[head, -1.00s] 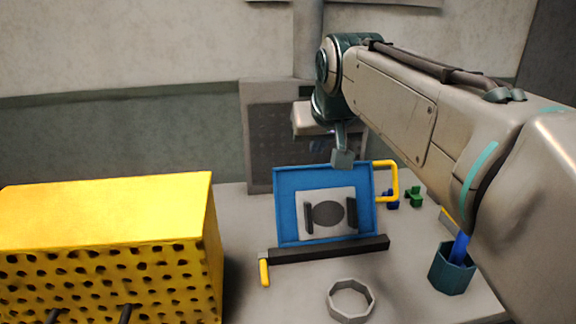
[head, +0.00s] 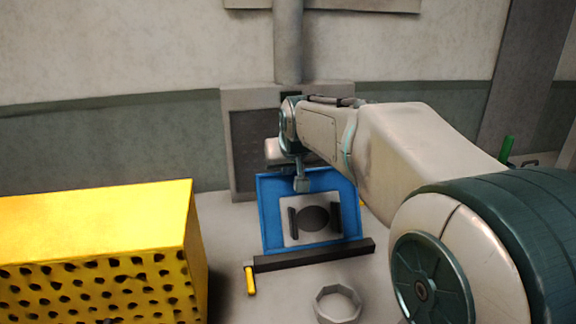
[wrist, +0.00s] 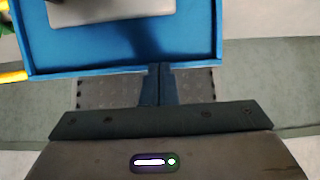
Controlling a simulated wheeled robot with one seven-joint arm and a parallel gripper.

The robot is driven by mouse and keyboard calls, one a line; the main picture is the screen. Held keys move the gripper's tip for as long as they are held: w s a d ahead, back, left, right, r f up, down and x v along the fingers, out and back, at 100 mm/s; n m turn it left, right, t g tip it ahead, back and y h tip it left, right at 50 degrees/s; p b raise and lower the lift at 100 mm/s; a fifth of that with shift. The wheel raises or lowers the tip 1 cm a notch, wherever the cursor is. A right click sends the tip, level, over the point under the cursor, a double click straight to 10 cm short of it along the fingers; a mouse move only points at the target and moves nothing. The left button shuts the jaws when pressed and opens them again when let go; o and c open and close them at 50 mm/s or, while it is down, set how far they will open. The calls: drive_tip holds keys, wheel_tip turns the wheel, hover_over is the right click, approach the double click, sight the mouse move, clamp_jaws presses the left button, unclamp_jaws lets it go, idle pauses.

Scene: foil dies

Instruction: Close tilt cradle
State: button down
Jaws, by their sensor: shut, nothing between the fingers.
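The tilt cradle is a blue framed panel (head: 267,213) standing tilted up behind a dark base bar (head: 315,254). A light plate (head: 292,237) with a dark disc and two dark side blocks sits on its face. My gripper (head: 301,186) is shut and empty, its fingers overlapping the panel's upper edge, left of middle. In the wrist view the closed fingertips (wrist: 159,70) meet the blue rim (wrist: 100,68); whether they touch it I cannot tell. My arm hides the panel's upper right area and most of its yellow side handle.
A big yellow perforated box (head: 95,250) stands on the left. A yellow lever (head: 250,280) hangs at the bar's left end. A grey ring (head: 337,303) lies in front. A grey cabinet (head: 240,150) stands behind the cradle. Some bare table shows between box and ring.

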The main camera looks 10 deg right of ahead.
drive_tip(key=shift+w+p, duration=0.2)
drive_tip(key=shift+p, duration=0.2)
drive_tip(key=shift+w+p, duration=0.15)
drive_tip(key=shift+p, duration=0.15)
drive_tip(key=w+g+p, duration=0.1)
drive_tip(key=p, duration=0.1)
drive_tip(key=w+g+p, duration=0.1)
drive_tip(key=p, duration=0.1)
drive_tip(key=shift+w+f, duration=0.25)
drive_tip(key=shift+f, duration=0.1)
drive_tip(key=shift+w+f+g+p, duration=0.95)
drive_tip(key=shift+w+f+p, duration=0.85)
drive_tip(key=shift+f, duration=0.6)
drive_tip(key=shift+w+f+g+p, duration=1)
drive_tip(key=shift+w+f+p, duration=0.8)
drive_tip(key=shift+f, duration=0.65)
drive_tip(key=shift+w+f+g+p, duration=0.95)
drive_tip(key=shift+w+f+p, duration=0.85)
drive_tip(key=shift+f, duration=0.7)
drive_tip(key=shift+s+f, duration=0.1)
drive_tip(key=shift+f, duration=0.1)
